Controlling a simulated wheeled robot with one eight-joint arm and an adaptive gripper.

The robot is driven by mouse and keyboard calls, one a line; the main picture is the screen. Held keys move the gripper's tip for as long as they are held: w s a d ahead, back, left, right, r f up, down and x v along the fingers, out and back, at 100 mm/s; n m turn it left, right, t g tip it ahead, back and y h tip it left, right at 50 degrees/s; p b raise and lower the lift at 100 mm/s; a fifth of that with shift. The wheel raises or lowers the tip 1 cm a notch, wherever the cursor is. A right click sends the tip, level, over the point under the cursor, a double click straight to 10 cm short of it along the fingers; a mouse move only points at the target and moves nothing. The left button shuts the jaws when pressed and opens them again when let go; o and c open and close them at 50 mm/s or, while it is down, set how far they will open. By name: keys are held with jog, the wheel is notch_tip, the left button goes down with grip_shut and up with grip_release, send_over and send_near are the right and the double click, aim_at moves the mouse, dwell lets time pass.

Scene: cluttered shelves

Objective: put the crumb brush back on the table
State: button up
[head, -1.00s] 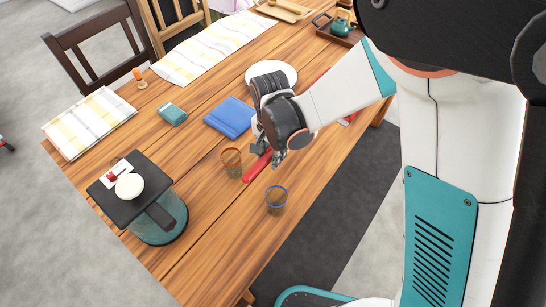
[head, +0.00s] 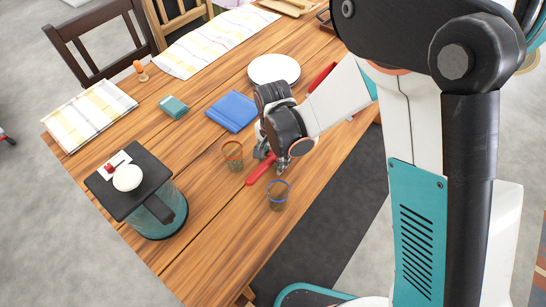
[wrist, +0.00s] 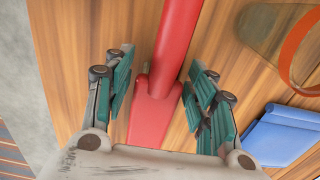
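The red crumb brush (head: 260,170) lies on the wooden table (head: 205,225), its near end showing between the two glasses. In the wrist view the brush (wrist: 176,35) runs from a narrow handle into a wider red part between my fingers. My gripper (head: 270,161) is low over the brush. In the wrist view my gripper (wrist: 163,65) is open, with one finger on each side of the brush. I cannot tell whether the fingers touch it. In the head view the gripper hides part of the brush.
An orange-rimmed glass (head: 233,156) and a blue-rimmed glass (head: 278,195) stand close on either side. A blue folded cloth (head: 231,111) and a white plate (head: 274,69) lie behind. Another red piece (head: 321,76) shows behind my arm.

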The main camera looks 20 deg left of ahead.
aim_at(273, 157)
jog(key=shift+r, duration=0.1)
notch_tip(273, 157, up, 12)
jog(key=p, duration=0.5)
dwell(0.5)
